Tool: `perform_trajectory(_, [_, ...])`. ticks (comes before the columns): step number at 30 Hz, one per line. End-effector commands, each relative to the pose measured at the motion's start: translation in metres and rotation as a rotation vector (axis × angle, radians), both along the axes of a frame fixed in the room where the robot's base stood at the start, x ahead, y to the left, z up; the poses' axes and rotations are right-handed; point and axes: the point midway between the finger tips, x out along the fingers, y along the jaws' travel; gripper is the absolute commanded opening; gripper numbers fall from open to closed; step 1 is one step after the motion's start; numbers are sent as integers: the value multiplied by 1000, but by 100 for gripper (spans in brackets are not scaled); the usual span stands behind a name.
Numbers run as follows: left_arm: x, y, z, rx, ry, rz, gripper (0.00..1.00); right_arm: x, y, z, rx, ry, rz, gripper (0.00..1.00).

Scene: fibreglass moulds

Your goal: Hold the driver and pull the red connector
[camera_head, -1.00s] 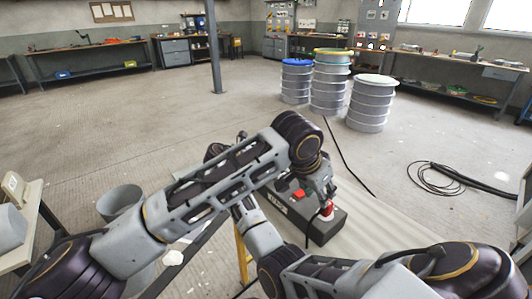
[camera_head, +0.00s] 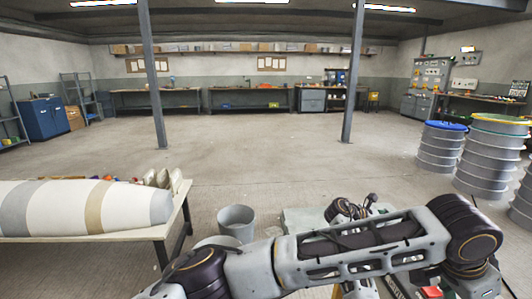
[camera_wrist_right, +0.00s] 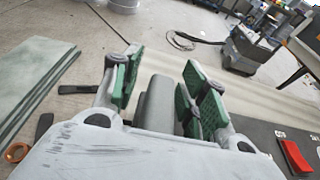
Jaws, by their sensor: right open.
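The driver, a dark box with white lettering (camera_head: 393,288), shows only in part at the bottom edge of the head view, with a red part (camera_head: 432,291) on it. A dark surface with white lettering and a red part (camera_wrist_right: 294,156) also show at the right of the right wrist view. My right gripper (camera_wrist_right: 158,80) is open, its green pads apart. A grey rounded bar (camera_wrist_right: 155,105) shows between the pads; I cannot tell what it is or whether it touches. My left arm crosses the head view; its gripper end (camera_head: 490,284) is cut off. I cannot make out the connector there.
A table (camera_head: 120,234) with a white striped mould stands at the left. A grey bucket (camera_head: 236,222) is beside it. Drums (camera_head: 441,146) stand at the right. Two posts (camera_head: 353,75) rise from the open floor.

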Motion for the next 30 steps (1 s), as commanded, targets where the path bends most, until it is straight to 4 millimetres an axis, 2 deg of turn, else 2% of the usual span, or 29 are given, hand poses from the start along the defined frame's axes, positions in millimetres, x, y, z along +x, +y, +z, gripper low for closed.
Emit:
perform_trajectory(8, [0, 0, 0, 0, 0, 0, 36, -1, 18, 5, 0, -1, 2, 43])
perform_trajectory(24, [0, 0, 0, 0, 0, 0, 36, -7, 90, 28, 1, -1, 2, 43])
perform_trajectory(30, [0, 0, 0, 0, 0, 0, 36, -9, 108, 34, 0, 0, 1, 43])
